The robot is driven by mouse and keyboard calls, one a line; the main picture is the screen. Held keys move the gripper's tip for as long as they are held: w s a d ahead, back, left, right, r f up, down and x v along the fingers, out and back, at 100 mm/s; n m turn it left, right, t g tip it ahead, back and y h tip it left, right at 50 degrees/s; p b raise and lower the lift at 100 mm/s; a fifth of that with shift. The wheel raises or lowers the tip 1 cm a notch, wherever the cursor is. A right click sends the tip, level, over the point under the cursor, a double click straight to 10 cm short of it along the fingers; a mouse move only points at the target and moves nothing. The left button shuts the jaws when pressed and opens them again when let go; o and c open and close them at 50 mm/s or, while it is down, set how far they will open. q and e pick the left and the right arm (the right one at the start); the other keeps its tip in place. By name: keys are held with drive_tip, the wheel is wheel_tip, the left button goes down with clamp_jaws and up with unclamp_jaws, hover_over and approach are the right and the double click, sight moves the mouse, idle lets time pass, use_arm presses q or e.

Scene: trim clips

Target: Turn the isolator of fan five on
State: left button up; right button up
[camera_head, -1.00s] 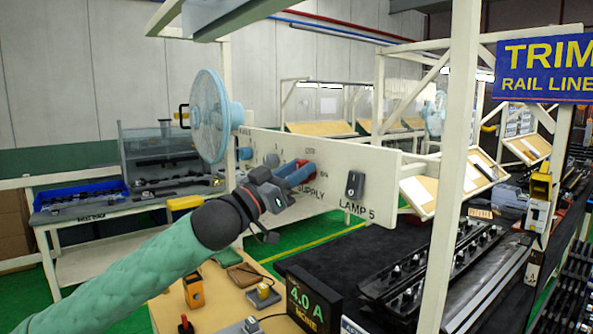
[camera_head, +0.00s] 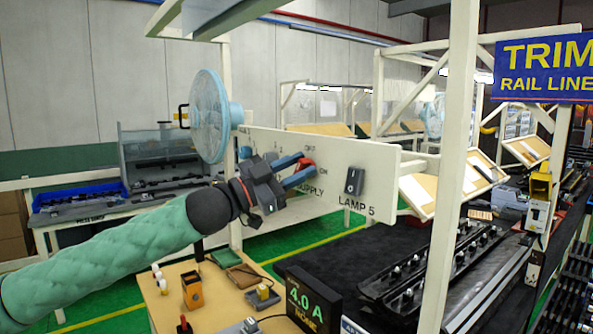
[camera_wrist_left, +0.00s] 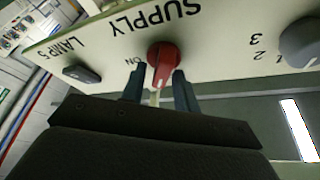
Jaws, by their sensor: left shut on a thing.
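The red rotary knob (camera_head: 308,163) is on the white panel (camera_head: 375,157) above the word SUPPLY, with OFF and ON marks beside it. The same red knob shows in the left wrist view (camera_wrist_left: 164,58), between my fingers. My left gripper (camera_head: 304,172) is shut on it, one finger on each side; it also shows in the left wrist view (camera_wrist_left: 158,82). The fingers partly hide the knob, and I cannot tell exactly which mark it points to. A light blue fan (camera_head: 210,116) stands at the panel's left end. My right gripper is not in view.
A dark rocker switch (camera_head: 354,181) labelled LAMP 5 is right of the knob. A grey knob (camera_wrist_left: 302,43) numbered 2 and 3 is on its other side. A sign reading 4.0 A (camera_head: 313,301) and small items stand on the wooden table below.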

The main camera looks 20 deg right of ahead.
use_arm(q)
drive_tip(key=m, duration=0.2)
drive_tip(key=m+g, duration=0.1)
drive_tip(key=shift+f+m+g+y, duration=0.1)
drive_tip(key=shift+m+g+y, duration=0.2)
drive_tip(key=shift+m, duration=0.1)
drive_tip(key=m+g, duration=0.1)
drive_tip(key=m, duration=0.2)
drive_tip(key=shift+y, duration=0.4)
drive_tip(key=m, duration=0.3)
drive_tip(key=shift+s+f+g+y+b, duration=0.1)
drive_tip(key=shift+f+g+y+b, duration=0.05)
drive_tip(key=shift+g+y+b, duration=0.25)
drive_tip(key=m+y, duration=0.1)
drive_tip(key=m, duration=0.2)
drive_tip(key=shift+m+b, duration=0.4)
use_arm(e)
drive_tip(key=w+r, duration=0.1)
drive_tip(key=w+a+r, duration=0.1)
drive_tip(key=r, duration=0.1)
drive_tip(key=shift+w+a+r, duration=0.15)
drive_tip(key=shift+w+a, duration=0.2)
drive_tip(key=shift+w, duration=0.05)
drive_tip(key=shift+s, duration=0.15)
use_arm(q)
drive_tip(key=o, duration=0.6)
drive_tip(key=shift+d+f, duration=0.1)
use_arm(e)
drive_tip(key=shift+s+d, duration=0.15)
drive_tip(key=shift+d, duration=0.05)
